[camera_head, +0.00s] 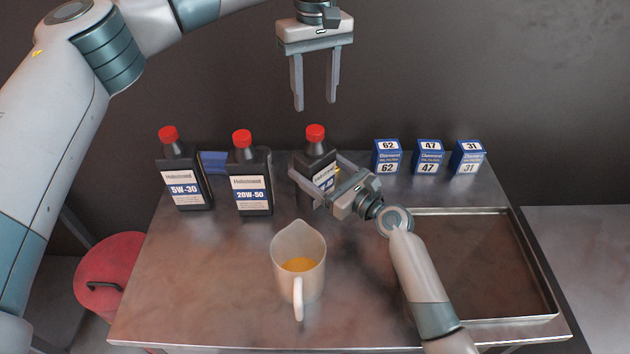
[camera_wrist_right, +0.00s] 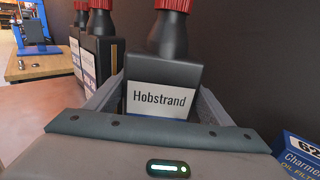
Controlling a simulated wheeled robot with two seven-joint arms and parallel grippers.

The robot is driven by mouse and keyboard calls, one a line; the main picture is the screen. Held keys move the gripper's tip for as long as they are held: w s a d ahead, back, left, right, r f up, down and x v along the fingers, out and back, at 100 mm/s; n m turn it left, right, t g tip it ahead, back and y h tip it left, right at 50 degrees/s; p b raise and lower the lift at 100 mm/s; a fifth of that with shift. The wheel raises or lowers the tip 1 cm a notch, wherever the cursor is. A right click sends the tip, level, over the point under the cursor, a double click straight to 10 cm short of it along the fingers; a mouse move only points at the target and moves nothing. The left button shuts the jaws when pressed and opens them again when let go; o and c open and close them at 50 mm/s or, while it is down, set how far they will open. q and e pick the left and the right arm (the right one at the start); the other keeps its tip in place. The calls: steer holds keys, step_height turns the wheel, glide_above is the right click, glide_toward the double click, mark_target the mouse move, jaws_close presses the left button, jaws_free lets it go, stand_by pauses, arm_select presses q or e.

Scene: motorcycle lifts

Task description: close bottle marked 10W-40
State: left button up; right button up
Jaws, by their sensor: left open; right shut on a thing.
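A black bottle (camera_head: 315,153) with a red cap (camera_head: 314,132) stands upright at the back middle of the table. My right gripper (camera_head: 315,167) is shut around its body from the front right. The gripper hides most of its label, so I cannot read the grade; in the right wrist view the bottle (camera_wrist_right: 160,75) shows the name Hobstrand. The red cap sits on its neck; I cannot tell how tight it is. My left gripper (camera_head: 316,105) is open and empty, pointing down just above this cap.
Bottles marked 5W-30 (camera_head: 183,180) and 20W-50 (camera_head: 250,182), both red-capped, stand to the left. A jug (camera_head: 299,255) with amber liquid stands in front. Several blue filter boxes (camera_head: 429,157) stand at back right. An empty metal tray (camera_head: 490,270) lies at right.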

arm_select(q)
steer(key=n, duration=1.3)
steer(key=shift+n, duration=0.4)
steer(key=n, duration=0.8)
steer(key=shift+n, duration=0.3)
steer(key=n, duration=0.8)
steer(key=shift+n, duration=0.3)
steer(key=n, duration=0.4)
steer(key=shift+n, duration=0.3)
